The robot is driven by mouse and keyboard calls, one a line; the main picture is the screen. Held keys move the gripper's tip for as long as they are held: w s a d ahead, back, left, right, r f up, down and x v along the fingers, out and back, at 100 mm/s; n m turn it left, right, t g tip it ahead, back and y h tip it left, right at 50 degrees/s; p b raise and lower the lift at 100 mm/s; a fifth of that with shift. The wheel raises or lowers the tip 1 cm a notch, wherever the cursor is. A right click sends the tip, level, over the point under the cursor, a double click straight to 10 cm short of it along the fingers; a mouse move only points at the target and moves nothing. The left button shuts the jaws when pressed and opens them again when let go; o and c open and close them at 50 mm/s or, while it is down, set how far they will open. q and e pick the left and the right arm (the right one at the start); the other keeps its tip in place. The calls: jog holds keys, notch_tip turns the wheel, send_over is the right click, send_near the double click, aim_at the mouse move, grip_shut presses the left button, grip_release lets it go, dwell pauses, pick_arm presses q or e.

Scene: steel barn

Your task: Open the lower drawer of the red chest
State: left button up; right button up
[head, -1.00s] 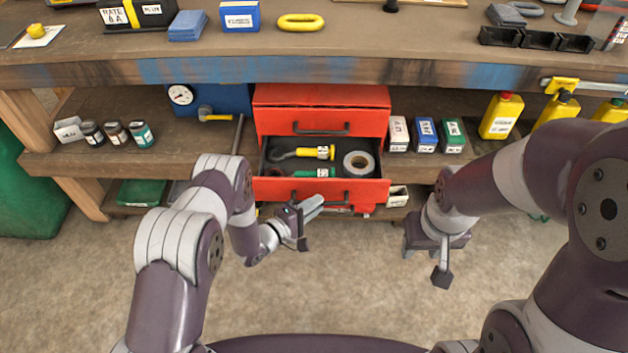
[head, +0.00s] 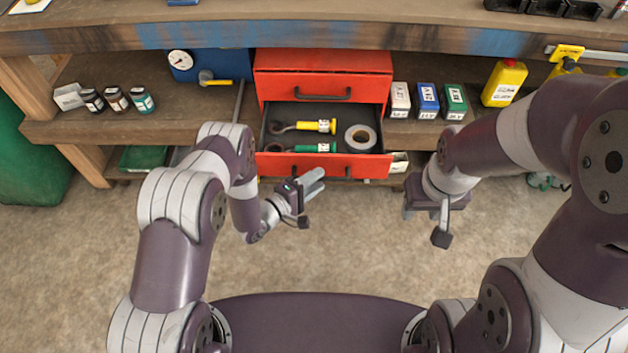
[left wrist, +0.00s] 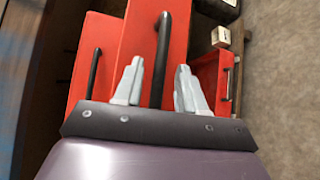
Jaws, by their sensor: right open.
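The red chest (head: 322,62) stands under the bench with its upper drawer front (head: 375,92) closed. The lower drawer (head: 275,165) is pulled out, showing tools and a roll of tape inside. My left gripper (head: 316,182) is at this drawer's front. In the left wrist view its fingers (left wrist: 160,88) are apart, with the dark lower-drawer handle (left wrist: 162,45) between them in the picture and gaps on both sides. I cannot tell whether they touch it. My right gripper (head: 424,222) is open and empty, in front and to the right of the chest.
Small labelled boxes (head: 427,98) stand right of the chest, with yellow bottles (head: 503,83) further right. Jars (head: 116,98) stand on the shelf at left. Another red piece with a handle (left wrist: 228,84) shows in the left wrist view. The floor in front is clear.

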pick_arm(q)
jog(key=p+v, duration=0.2)
jog(key=v, duration=1)
jog(key=shift+s+a, duration=0.2)
jog(key=shift+s, duration=0.05)
